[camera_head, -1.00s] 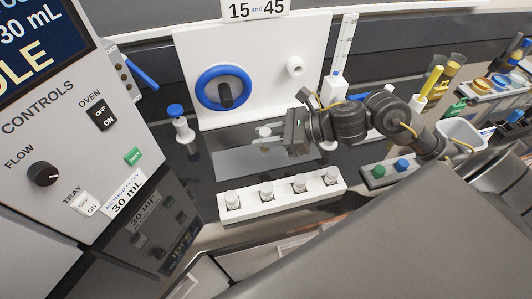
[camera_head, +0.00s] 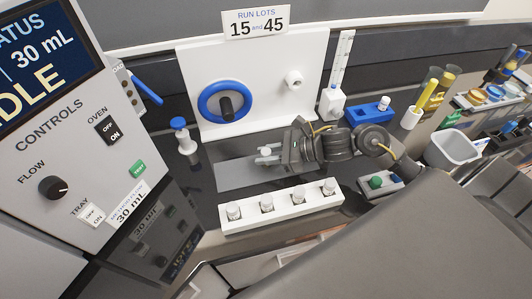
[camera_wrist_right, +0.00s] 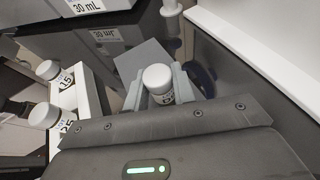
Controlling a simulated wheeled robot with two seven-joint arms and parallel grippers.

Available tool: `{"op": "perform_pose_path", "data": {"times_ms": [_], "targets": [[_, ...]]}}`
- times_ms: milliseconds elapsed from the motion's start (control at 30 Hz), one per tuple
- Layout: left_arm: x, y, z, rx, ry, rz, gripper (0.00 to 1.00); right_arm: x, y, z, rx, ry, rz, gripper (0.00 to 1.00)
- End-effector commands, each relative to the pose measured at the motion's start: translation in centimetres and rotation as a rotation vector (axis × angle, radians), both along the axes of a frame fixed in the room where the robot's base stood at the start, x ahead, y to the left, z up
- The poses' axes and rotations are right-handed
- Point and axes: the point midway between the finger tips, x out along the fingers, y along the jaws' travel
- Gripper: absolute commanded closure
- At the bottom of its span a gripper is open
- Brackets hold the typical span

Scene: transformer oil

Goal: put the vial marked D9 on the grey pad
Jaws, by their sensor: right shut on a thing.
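My right gripper (camera_head: 268,156) is shut on a white-capped vial (camera_head: 266,151) at the grey pad (camera_head: 235,176), a flat rectangle in front of the white valve panel. In the right wrist view the vial (camera_wrist_right: 158,80) stands between the two fingers (camera_wrist_right: 160,92), cap toward the camera. Its dark label is partly hidden and I cannot read it surely. The grey pad (camera_wrist_right: 138,57) shows beyond it. I cannot tell whether the vial's base touches the pad. My left gripper is not in view.
A white rack (camera_head: 285,217) with several white-capped vials stands in front of the pad. A blue-topped bottle (camera_head: 182,138) is left of the pad. The panel with a blue handwheel (camera_head: 225,102) is behind. A blue block (camera_head: 368,112) and a grey bin (camera_head: 453,150) lie right.

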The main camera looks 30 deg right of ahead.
Motion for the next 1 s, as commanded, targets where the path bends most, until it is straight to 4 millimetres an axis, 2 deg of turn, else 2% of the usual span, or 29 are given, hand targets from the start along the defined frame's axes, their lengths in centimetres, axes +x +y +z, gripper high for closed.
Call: {"op": "perform_pose_path", "data": {"times_ms": [133, 167, 300, 667, 767, 1000], "targets": [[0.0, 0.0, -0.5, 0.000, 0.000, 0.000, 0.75, 0.0, 0.0, -0.4, -0.001, -0.001, 0.000, 0.97], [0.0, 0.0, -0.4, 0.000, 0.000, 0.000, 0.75, 0.0, 0.0, -0.2, 0.000, 0.000, 0.000, 0.72], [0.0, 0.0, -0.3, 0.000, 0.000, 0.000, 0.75, 0.0, 0.0, -0.2, 0.000, 0.000, 0.000, 0.54], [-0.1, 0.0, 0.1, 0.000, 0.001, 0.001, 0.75, 0.0, 0.0, 0.2, 0.001, 0.001, 0.000, 0.53], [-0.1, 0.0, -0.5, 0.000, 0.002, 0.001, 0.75, -0.6, -0.9, 0.1, -0.003, 0.000, -0.001, 0.53], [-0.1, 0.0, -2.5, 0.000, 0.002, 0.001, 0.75, -3.7, -4.7, 1.8, -0.010, 0.002, 0.004, 0.53]]}}
